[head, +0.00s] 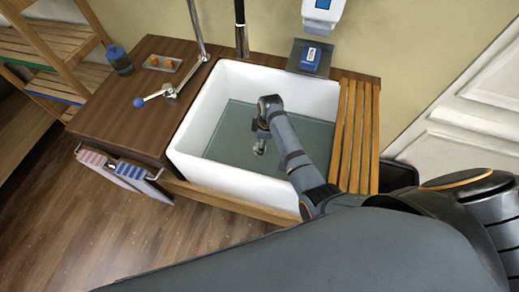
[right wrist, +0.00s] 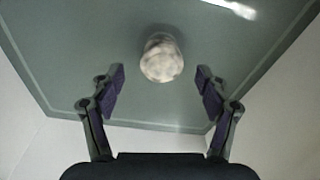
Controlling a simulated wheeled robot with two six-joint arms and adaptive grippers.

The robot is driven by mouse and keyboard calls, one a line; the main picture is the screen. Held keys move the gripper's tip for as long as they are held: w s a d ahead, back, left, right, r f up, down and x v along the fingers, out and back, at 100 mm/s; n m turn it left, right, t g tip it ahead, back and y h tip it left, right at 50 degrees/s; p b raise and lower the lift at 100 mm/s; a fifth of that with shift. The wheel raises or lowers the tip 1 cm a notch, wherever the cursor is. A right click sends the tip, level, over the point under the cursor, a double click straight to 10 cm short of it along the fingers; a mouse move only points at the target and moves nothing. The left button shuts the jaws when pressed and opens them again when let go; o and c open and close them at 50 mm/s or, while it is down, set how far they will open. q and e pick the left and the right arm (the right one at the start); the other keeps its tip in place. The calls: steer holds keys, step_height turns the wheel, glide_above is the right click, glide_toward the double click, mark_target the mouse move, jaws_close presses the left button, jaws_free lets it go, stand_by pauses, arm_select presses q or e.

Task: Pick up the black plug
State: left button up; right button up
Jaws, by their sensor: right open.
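The white sink (head: 205,100) holds a grey-green layer of what looks like water (head: 225,135). My right arm reaches down into it, and my right gripper (head: 259,147) points at the sink floor. In the right wrist view the right gripper (right wrist: 161,92) is open, with nothing between its pads. A round, pale, mottled thing (right wrist: 161,62) lies ahead of the fingertips, near the midline and apart from both fingers. I cannot tell if it is the plug or the drain; no clearly black plug shows. My left gripper is not in view.
A slatted wooden board (head: 355,135) lies on the right. The wooden counter (head: 130,100) on the left bears a blue bottle (head: 119,62), a small tray (head: 162,69) and a blue-ended lever (head: 150,98).

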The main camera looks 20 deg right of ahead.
steer(key=shift+s+a+f, duration=0.1)
steer(key=shift+f, duration=0.3)
steer(key=f, duration=0.4)
steer(key=shift+a+f, duration=0.1)
steer(key=shift+a, duration=0.1)
steer(key=c, duration=1.3)
